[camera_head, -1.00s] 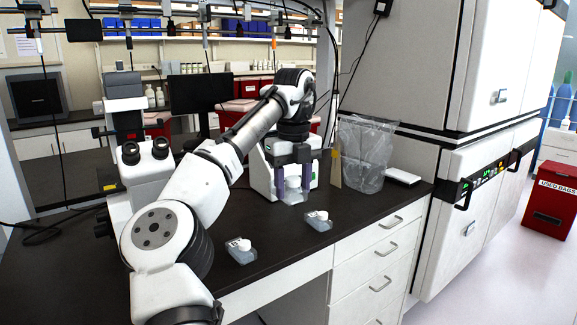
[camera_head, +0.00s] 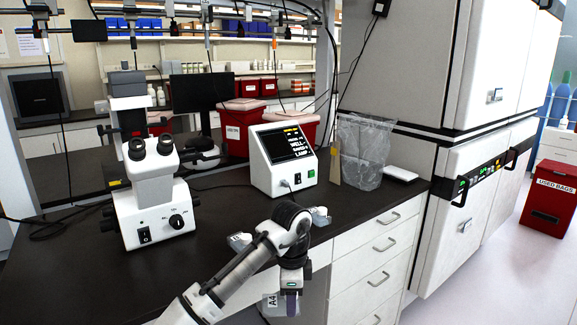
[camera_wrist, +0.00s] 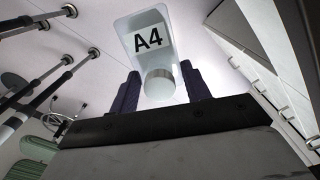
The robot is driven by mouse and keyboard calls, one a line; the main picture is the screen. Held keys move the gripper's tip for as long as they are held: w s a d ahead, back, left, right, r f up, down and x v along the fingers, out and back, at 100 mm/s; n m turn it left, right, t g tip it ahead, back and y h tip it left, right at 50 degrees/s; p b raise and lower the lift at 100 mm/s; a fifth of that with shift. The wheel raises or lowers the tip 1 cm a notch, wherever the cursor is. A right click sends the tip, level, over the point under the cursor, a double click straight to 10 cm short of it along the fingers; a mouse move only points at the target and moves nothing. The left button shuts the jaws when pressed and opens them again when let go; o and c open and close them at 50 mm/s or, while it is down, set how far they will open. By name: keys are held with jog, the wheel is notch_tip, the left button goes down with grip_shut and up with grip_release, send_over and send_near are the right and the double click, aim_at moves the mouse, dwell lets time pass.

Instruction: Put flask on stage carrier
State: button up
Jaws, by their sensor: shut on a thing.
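My gripper (camera_head: 290,304) hangs low in front of the counter's front edge, by the drawers. It is shut on the neck and white cap of a clear flask labelled A4 (camera_head: 271,302). In the wrist view the flask (camera_wrist: 146,40) extends away from my gripper (camera_wrist: 161,88), its cap between the dark fingers. A white microscope (camera_head: 152,205) stands on the left part of the counter. I cannot make out its stage carrier clearly.
Two other flasks lie on the counter beside my arm, one on the left (camera_head: 238,242) and one on the right (camera_head: 320,216). A white control box (camera_head: 285,165) and a clear bag holder (camera_head: 362,150) stand behind. Bare counter (camera_head: 225,205) lies between microscope and box.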

jog(key=s+f+n, duration=0.3)
jog(key=f+n, duration=0.3)
jog(key=f, duration=0.6)
jog(key=s+f+n, duration=0.2)
jog(key=f+n, duration=0.4)
jog(key=f, duration=0.6)
jog(key=s+f+n, duration=0.3)
jog(key=f+n, duration=0.3)
jog(key=f, duration=0.6)
jog(key=shift+s+f, duration=0.3)
jog(key=shift+s+f, duration=0.1)
jog(key=shift+s+a+f, duration=0.2)
jog(key=shift+s+a, duration=0.1)
